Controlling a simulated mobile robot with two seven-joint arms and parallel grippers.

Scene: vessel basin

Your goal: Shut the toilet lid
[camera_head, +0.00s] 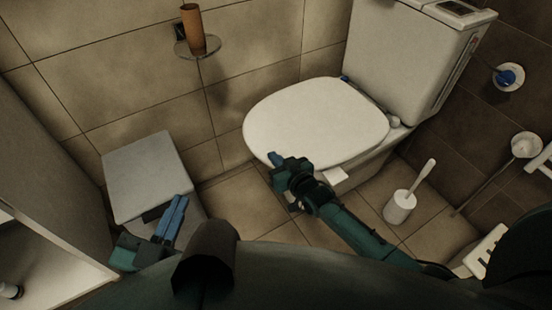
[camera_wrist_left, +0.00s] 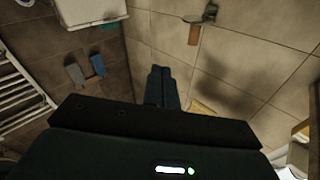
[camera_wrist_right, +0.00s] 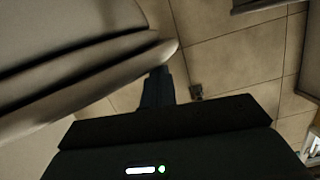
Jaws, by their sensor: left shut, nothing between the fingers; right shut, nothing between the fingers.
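The toilet lid (camera_head: 315,122) is a pale oval lying flat over the bowl in the head view, in front of the cistern (camera_head: 390,60). My right gripper (camera_head: 275,158) is shut and empty at the lid's front edge; I cannot tell whether it touches. In the right wrist view the fingers (camera_wrist_right: 158,85) are together beside the pale rim of the toilet (camera_wrist_right: 130,68). My left gripper (camera_head: 175,216) is shut and empty at the lower left, away from the toilet, near the grey bin. Its closed fingers also show in the left wrist view (camera_wrist_left: 162,88).
A grey bin (camera_head: 152,172) stands by the wall at left, next to a white cabinet (camera_head: 45,200). A toilet brush (camera_head: 400,205) stands right of the toilet. A paper-roll holder (camera_head: 195,35) is on the wall. Bare floor lies between bin and toilet.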

